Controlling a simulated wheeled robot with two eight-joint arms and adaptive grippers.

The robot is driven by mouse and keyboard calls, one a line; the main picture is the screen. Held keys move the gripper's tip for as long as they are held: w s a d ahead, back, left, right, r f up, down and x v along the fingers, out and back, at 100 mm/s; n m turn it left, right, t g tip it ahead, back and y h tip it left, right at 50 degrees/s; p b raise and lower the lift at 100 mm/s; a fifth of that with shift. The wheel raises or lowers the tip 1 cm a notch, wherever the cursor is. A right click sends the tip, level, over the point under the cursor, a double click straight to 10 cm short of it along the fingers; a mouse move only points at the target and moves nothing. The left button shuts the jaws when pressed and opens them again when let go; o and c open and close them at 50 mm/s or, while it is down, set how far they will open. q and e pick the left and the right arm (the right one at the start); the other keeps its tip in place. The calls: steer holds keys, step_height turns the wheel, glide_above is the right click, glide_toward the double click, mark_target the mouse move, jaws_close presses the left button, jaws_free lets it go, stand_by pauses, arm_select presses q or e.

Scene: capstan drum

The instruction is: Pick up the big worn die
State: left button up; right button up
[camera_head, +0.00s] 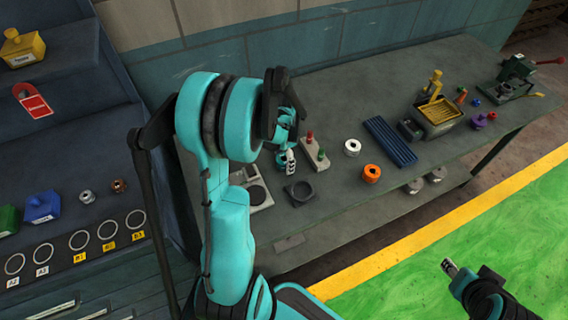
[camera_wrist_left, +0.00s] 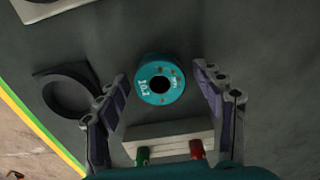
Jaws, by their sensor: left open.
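A teal round die (camera_wrist_left: 160,82) with a dark centre hole and pale markings that look like "10.2" stands on the bench in the left wrist view. It is the likely big worn die, though wear is hard to make out. My left gripper (camera_wrist_left: 160,78) is open, with one finger on each side of the die and gaps between. In the head view my left gripper (camera_head: 288,160) points down at the bench and largely hides the die. My right gripper (camera_head: 449,267) is at the lower right, far from the die, its jaws unclear.
A pale block with red and green pegs (camera_head: 315,154) stands close beside the left gripper. A dark square ring holder (camera_head: 300,193) is nearby. A white ring (camera_head: 352,147), an orange ring (camera_head: 372,174) and a blue ribbed tray (camera_head: 390,142) lie further right on the bench.

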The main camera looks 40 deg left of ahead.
arm_select(q)
jaws_close()
stand_by(0.3)
